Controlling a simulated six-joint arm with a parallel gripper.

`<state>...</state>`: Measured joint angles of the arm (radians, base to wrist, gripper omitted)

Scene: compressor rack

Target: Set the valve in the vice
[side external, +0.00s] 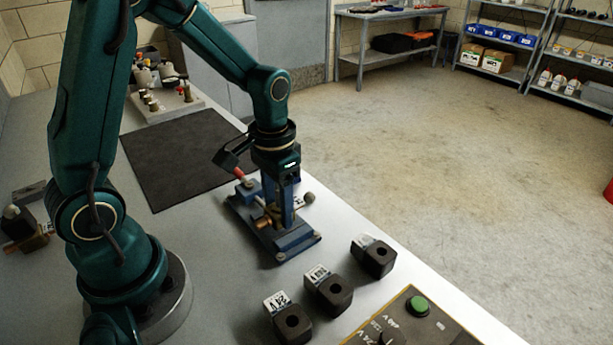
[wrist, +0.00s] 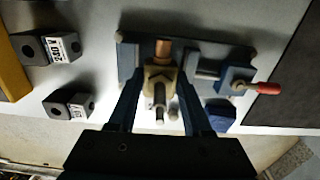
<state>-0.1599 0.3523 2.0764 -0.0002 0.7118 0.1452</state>
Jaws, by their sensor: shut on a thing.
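The vice (side external: 272,228) is blue, with a red-tipped handle, and stands on the grey bench. It also shows in the wrist view (wrist: 238,76), its red handle end pointing right. The valve (wrist: 160,82) is brass with a copper-coloured port and a steel stem, and sits between my fingers over the vice, between its jaws as seen from above. In the side view the valve (side external: 264,222) is partly hidden by my gripper. My gripper (side external: 285,208) points down at the vice and is shut on the valve. I cannot tell whether the vice jaws touch the valve.
Several black coils with white voltage labels, one of them here (side external: 334,292), stand in a row near the bench's front edge. A dark mat (side external: 185,155) lies behind the vice. A tray of fittings (side external: 165,105) stands farther back.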

